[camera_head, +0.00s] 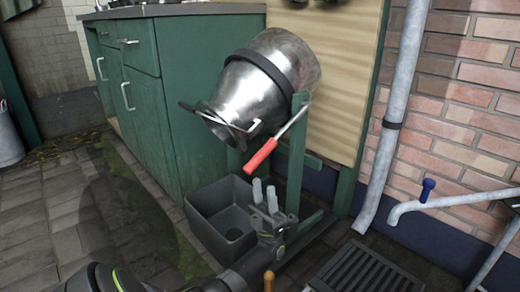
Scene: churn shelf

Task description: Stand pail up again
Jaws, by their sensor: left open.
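A shiny metal pail, shaped like a churn (245,95), is tilted in a green stand (296,160), its mouth end pointing down and left. A dark band goes around its body. A lever with a red handle (260,156) slopes down from the right of the stand, below the pail. My left gripper (265,194) is below the red handle, fingers pointing up, open with a narrow gap. It appears empty and apart from the handle. My right gripper is not in view.
A dark grey open bin (210,216) stands on the paving beneath the pail, just left of my left gripper. A green cabinet (150,110) is behind on the left. A grey downpipe (393,120), a blue-handled tap (427,188) and a floor grate (365,272) are on the right.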

